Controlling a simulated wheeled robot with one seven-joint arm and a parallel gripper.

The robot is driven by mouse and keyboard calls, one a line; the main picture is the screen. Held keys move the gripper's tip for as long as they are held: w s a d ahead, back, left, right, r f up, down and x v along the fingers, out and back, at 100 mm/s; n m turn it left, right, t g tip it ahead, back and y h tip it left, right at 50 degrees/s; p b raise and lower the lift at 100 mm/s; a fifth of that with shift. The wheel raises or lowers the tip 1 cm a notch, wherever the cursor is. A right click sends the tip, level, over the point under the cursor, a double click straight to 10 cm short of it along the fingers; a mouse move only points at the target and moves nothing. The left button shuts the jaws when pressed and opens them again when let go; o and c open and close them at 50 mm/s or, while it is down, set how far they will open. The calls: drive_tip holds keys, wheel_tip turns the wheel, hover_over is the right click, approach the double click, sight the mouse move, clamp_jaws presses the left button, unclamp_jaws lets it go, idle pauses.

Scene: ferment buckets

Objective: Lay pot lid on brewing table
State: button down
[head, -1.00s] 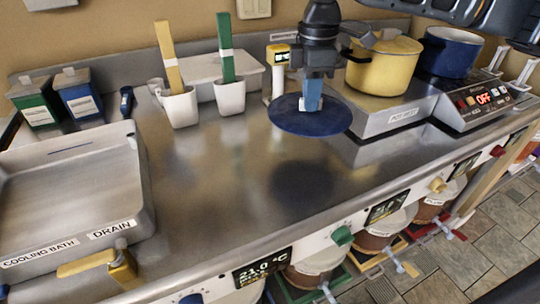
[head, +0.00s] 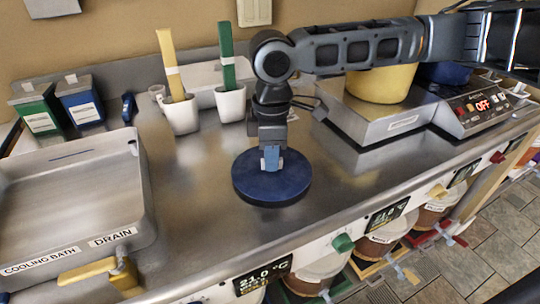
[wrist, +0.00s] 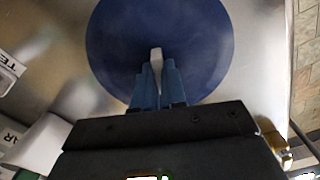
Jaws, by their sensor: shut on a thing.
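The blue round pot lid (head: 250,187) is level at the middle of the steel brewing table (head: 200,205), close to or on its surface; I cannot tell whether it touches. My gripper (head: 271,160) is above the lid's centre, shut on its knob. In the wrist view, the lid (wrist: 190,40) fills the top middle, and the fingers of my gripper (wrist: 156,75) close around the pale knob. The yellow pot (head: 380,84) stands on the hot plate, its top partly hidden by my arm. The blue pot (head: 445,73) behind is mostly hidden.
The cooling bath (head: 70,200) is at the left. Two white cups (head: 181,115) with upright yellow and green sticks stand behind the lid. The hot plate (head: 385,125) is to the right. Bare table lies between the bath and the lid.

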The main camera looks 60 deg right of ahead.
drive_tip(key=shift+f, duration=0.2)
drive_tip(key=c, duration=1.2)
unclamp_jaws()
drive_tip(key=shift+r, duration=0.1)
wheel_tip(320, 180, up, 12)
drive_tip(key=shift+r+p, duration=0.15)
drive_tip(key=shift+p, duration=0.15)
drive_tip(key=shift+s, duration=0.1)
